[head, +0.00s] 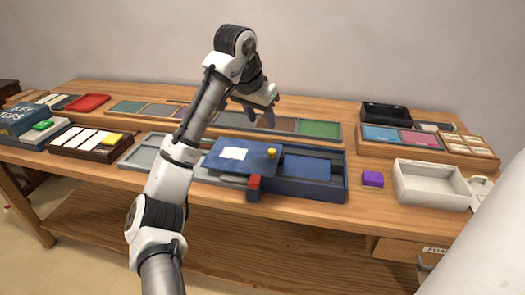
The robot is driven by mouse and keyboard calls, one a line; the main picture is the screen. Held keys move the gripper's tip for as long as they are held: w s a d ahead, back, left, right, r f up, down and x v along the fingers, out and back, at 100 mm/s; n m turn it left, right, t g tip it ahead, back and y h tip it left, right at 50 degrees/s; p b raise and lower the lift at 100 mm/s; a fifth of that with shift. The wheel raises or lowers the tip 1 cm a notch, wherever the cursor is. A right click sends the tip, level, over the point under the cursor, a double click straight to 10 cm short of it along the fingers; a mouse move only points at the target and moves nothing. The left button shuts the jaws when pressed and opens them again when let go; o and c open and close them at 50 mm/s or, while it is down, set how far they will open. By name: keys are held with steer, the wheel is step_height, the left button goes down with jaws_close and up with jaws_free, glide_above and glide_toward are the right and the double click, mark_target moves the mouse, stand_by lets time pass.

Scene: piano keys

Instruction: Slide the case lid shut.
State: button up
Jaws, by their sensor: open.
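A dark blue case (333,187) sits near the front middle of the table. Its blue lid (222,163) carries a white label and a yellow knob (271,153). The lid lies over the left part and overhangs leftward, leaving the case's right part open with a lighter blue inside showing. A red block (254,184) is at the case's front, by the lid's front right corner. My gripper (257,120) is open and empty, above and behind the lid, apart from the knob. My arm hides part of the area left of the lid.
A grey tray (142,152) lies left of the case, partly behind my arm. A purple block (372,179) and a white bin (432,183) stand to the right. A long tray of coloured panels (320,129) lies behind. Keys (85,138) in a rack are at left.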

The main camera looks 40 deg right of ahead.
mark_target(272, 150)
steer(key=x, duration=1.3)
steer(key=shift+w+d+f, duration=0.1)
steer(key=shift+d+f, duration=0.1)
jaws_close()
